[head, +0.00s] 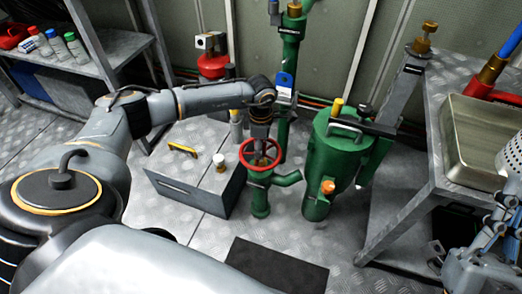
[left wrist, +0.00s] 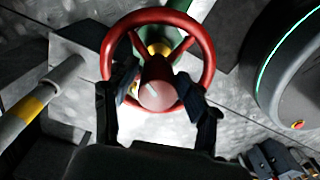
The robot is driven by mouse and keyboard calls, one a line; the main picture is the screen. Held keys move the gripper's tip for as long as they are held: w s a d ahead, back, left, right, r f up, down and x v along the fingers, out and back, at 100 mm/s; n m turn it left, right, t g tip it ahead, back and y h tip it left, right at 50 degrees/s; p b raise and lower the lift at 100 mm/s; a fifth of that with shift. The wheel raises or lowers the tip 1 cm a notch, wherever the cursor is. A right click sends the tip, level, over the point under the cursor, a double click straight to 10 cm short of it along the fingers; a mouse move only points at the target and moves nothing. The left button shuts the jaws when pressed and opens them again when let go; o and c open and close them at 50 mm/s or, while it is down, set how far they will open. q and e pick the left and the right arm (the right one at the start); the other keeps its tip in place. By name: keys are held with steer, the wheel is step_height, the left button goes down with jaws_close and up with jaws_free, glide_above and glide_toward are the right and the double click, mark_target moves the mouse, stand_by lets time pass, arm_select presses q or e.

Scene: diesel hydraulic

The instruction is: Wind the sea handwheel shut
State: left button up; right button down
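The red sea handwheel (head: 262,155) sits on top of a green valve body (head: 260,197) on the floor. In the left wrist view the wheel's rim (left wrist: 209,50) and spokes surround a red hub (left wrist: 157,94). My left gripper (head: 262,140) reaches down over the wheel from above. In the left wrist view its two dark fingers (left wrist: 160,85) stand apart, one on each side of the hub and inside the rim. Whether they press on the hub cannot be told. Part of my right arm shows at the lower right; its fingers (head: 437,256) are small and unclear.
A grey box (head: 192,187) with a yellow handle stands left of the valve. A green strainer vessel (head: 335,155) with brass and orange fittings stands close on the right. A metal bench (head: 430,150) with a steel tray (head: 452,150) is further right. A dark mat (head: 275,268) lies in front.

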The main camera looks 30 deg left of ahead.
arm_select(q)
steer(key=shift+a, duration=0.2)
steer(key=n, duration=1.3)
steer(key=shift+d, duration=0.1)
steer(key=n, duration=1.2)
